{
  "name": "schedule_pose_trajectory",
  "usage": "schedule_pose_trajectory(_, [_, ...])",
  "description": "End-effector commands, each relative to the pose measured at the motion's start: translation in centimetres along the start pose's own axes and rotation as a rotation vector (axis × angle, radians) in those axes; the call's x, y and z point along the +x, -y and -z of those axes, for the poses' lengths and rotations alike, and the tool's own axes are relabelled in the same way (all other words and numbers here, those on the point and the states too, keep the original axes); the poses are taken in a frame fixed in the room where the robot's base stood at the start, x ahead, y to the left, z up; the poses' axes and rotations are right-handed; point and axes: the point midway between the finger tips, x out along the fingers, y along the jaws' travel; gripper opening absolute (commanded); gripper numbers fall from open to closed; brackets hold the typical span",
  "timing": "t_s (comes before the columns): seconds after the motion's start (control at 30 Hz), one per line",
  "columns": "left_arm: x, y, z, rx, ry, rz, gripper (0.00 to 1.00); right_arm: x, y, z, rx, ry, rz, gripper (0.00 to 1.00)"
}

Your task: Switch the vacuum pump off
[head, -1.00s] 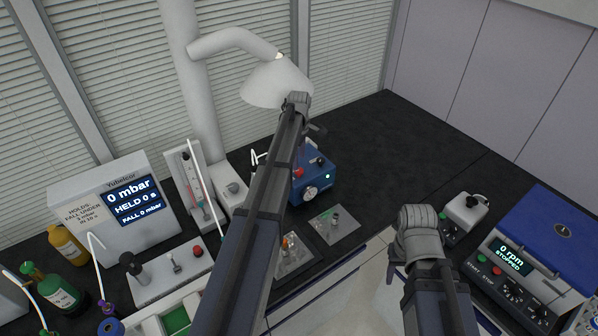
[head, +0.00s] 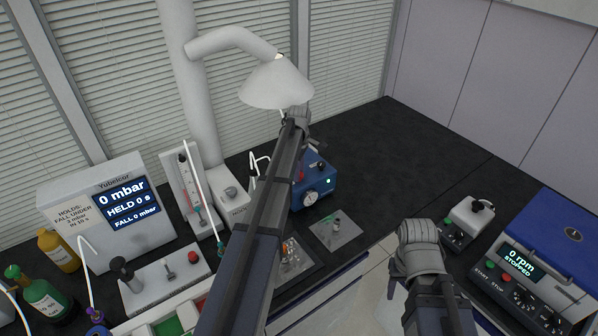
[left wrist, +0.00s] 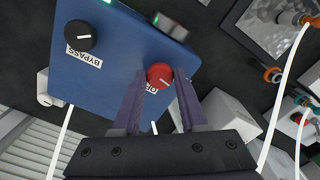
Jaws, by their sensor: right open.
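The blue vacuum pump (head: 324,193) stands on the dark bench in the head view, with a round dial and a small green light on its front. My left arm partly hides it. In the left wrist view its blue top (left wrist: 115,65) carries a black knob marked BYPASS (left wrist: 79,36) and a red knob (left wrist: 160,74) with a partly hidden label. My left gripper (left wrist: 159,86) is open, its fingers on either side of the red knob; I cannot tell whether they touch it. My right gripper (head: 391,285) is open, near the bench's front edge, away from the pump.
A gauge box (head: 75,215) reading 0 mbar stands at left, with bottles beside it. A white lamp (head: 276,84) hangs above the pump. A centrifuge (head: 575,238) reading 0 rpm, STOPPED, is at right. Bare bench lies behind and right of the pump.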

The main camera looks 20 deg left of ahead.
Motion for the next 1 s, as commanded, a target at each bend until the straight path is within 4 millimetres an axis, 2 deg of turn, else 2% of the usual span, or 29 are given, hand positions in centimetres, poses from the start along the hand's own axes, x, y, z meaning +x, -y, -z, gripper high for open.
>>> schedule_pose_trajectory(0.03, [0.00, 0.00, 0.00, 0.000, 0.000, 0.000, 0.36, 0.00, 0.00, 0.00, 0.000, 0.000, 0.000, 0.50])
schedule_pose_trajectory(0.37, [0.00, 0.00, 0.00, 0.000, 0.000, 0.000, 0.00, 0.00, 0.00, 0.00, 0.000, 0.000, 0.000, 0.50])
schedule_pose_trajectory(0.73, [0.01, 0.00, 0.01, 0.033, 0.000, 0.000, 0.00, 0.01, 0.00, 0.00, 0.000, 0.000, 0.000, 0.50])
schedule_pose_trajectory(1.0, [0.01, 0.00, 0.00, 0.203, 0.000, 0.000, 0.00, 0.01, 0.00, 0.00, 0.000, 0.000, 0.000, 0.50])
